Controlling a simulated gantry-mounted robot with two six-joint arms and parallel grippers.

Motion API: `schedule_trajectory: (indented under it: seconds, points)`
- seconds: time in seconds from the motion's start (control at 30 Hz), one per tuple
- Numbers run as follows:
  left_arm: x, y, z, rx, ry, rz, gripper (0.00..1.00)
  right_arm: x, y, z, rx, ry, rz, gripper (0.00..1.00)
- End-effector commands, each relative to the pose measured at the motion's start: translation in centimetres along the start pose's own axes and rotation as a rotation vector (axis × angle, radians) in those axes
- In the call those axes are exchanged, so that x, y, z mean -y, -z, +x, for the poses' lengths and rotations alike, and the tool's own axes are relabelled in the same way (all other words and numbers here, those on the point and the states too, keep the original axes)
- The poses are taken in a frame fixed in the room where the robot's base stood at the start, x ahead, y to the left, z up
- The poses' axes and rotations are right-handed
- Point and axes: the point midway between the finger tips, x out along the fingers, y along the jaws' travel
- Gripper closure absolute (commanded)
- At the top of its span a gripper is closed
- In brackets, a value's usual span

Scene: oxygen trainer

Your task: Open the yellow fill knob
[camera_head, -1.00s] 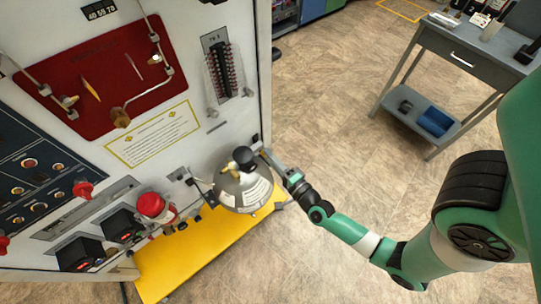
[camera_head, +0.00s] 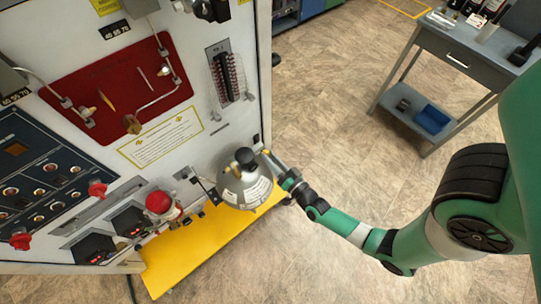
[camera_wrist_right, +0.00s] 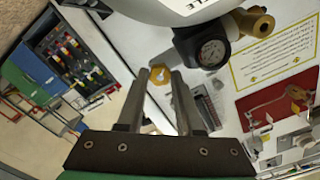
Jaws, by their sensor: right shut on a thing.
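The yellow fill knob (camera_wrist_right: 160,74) is a small hexagonal yellow piece between the fingertips of my right gripper (camera_wrist_right: 159,78) in the right wrist view. The gripper is shut on it. In the head view, my right gripper (camera_head: 270,158) reaches in from the right at the panel's right edge, beside the silver bottle (camera_head: 243,188) with its black cap. The knob is small there and mostly hidden by the fingers. My left gripper is not in view.
The white panel (camera_head: 226,137) fills the left side, with a red plate (camera_head: 98,66) and red knobs. A yellow base (camera_head: 185,258) lies below the bottle. A gauge (camera_wrist_right: 211,53) sits near the gripper. A grey cart (camera_head: 468,55) stands back right; open floor lies between.

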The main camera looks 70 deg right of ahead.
Motion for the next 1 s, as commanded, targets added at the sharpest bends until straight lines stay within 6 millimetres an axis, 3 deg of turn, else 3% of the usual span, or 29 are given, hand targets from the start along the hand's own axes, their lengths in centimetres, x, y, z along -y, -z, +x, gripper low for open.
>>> schedule_trajectory:
  seconds: [0.6, 1.0]
  points:
    - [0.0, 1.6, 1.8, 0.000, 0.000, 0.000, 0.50, 0.1, 0.1, 0.0, -0.002, 0.000, -0.577, 1.00]
    - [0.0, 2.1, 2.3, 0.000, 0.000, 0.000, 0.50, 0.1, 0.1, 0.0, -0.002, 0.000, -0.832, 1.00]
